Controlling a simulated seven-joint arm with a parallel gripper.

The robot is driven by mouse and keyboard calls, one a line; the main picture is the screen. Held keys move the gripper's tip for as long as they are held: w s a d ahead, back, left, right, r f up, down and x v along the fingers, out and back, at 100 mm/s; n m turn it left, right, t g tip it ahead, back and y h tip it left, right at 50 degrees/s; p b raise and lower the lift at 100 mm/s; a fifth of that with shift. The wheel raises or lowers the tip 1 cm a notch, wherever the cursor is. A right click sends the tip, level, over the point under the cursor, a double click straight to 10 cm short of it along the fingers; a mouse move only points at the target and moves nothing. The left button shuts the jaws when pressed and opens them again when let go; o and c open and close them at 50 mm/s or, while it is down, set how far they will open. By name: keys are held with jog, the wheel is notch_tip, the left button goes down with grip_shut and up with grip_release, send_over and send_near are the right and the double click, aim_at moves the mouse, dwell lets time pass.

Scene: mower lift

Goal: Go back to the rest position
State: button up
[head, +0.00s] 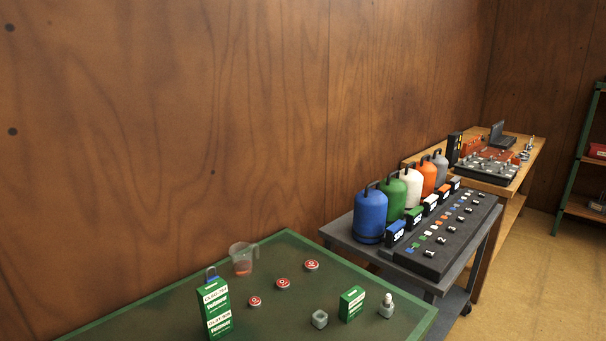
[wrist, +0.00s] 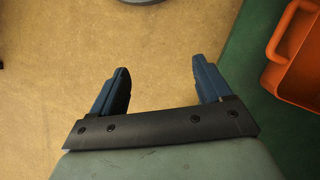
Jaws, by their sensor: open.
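My gripper (wrist: 160,88) shows in the wrist view with its two blue fingers spread wide apart. Nothing is between the fingers. Below them is bare tan floor (wrist: 165,35). My gripper and arm do not show in the head view.
In the wrist view an orange bin (wrist: 296,55) lies right of my gripper, by a green surface (wrist: 240,45). In the head view a green-topped table (head: 180,300) holds a measuring cup (head: 243,258), red discs and green boxes. A grey cart (head: 345,240) with coloured canisters stands beyond.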

jog(key=s+a+n+g, duration=0.1)
jog(key=s+a, duration=0.3)
jog(key=s, duration=0.5)
jog(key=s+a+n+g, duration=0.1)
jog(key=s+a, duration=0.3)
jog(key=s, duration=0.5)
jog(key=shift+s+n+h, duration=0.25)
jog(key=shift+n+h, duration=0.05)
jog(key=shift+n, duration=0.4)
jog(key=shift+a, duration=0.1)
